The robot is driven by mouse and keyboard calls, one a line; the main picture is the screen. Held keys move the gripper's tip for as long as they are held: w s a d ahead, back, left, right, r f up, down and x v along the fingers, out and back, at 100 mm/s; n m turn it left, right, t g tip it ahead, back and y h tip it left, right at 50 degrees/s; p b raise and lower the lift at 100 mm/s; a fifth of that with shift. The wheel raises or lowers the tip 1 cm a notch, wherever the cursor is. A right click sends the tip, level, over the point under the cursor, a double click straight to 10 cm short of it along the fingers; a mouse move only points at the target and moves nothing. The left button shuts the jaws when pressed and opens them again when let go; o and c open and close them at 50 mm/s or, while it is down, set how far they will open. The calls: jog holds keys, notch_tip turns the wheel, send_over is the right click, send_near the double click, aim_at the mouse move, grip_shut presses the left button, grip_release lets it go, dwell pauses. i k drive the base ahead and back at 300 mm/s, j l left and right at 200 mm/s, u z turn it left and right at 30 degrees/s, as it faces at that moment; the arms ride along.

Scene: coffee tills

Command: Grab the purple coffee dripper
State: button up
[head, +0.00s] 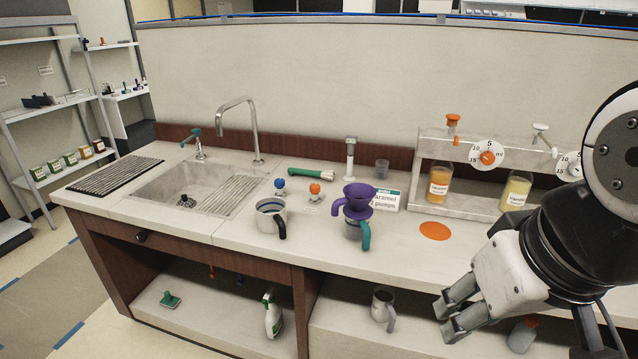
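My gripper (446,315) is at the lower right, in front of the counter's front edge and well apart from the dripper. Its two fingers are spaced apart with nothing seen between them. Part of the gripper's far side is hidden by its own body.
A pitcher with a black handle (270,217) stands left of the dripper. A caramel card (386,200) is close behind it. A syrup rack (470,200) with bottles stands at right. An orange disc (435,231) lies on the counter (330,258). A sink (185,190) is at left.

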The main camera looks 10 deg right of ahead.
aim_at(356, 201)
jog(key=i+l, duration=0.15)
jog(key=i, duration=0.35)
jog(key=i+l, duration=0.15)
jog(key=i, duration=0.35)
